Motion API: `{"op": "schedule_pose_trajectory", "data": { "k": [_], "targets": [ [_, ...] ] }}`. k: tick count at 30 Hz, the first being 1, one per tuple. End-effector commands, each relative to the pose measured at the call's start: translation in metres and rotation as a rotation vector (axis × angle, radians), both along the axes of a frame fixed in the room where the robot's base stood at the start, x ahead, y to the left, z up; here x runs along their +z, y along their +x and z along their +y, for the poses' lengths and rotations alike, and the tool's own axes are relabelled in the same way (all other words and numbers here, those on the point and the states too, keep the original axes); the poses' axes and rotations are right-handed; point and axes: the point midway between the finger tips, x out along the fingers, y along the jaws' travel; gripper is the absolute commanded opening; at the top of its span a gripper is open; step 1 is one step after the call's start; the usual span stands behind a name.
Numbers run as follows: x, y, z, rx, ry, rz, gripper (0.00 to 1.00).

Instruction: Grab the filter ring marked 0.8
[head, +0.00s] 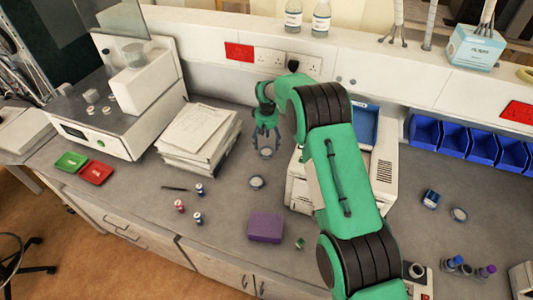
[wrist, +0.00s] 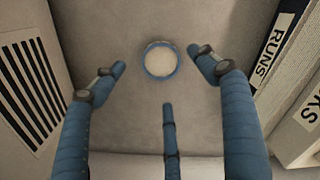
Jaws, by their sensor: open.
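My gripper (head: 266,136) is open and empty, with its fingers pointing down at the bench between the paper stack and the white machine. In the wrist view the spread blue fingers of my gripper (wrist: 158,72) stand around a small round ring (wrist: 159,60) with a blue rim and pale centre. This ring lies flat on the bench, and no finger appears to touch it. It also shows in the head view (head: 266,153), just below my fingers. A similar ring (head: 256,182) lies nearer the bench front, and another (head: 460,214) lies at the right. No 0.8 mark is readable on any ring.
A paper stack (head: 198,136) stands left of my gripper; a white machine (head: 300,190) stands right. Binders (wrist: 290,75) and a vented housing (wrist: 30,85) flank the ring closely. A purple box (head: 265,227) and small vials (head: 198,188) stand towards the front.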

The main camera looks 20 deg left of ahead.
Motion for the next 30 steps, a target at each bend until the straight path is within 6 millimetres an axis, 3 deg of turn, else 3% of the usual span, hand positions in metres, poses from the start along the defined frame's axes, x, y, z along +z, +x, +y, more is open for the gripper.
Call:
{"op": "schedule_pose_trajectory", "data": {
  "k": [10,24,30],
  "targets": [
    [-0.006,-0.001,0.0,0.0,-0.001,0.001,0.73],
    [-0.047,-0.002,0.001,0.0,-0.001,0.001,0.73],
    [-0.052,-0.002,0.001,0.0,0.0,0.0,0.73]
  ]
}}
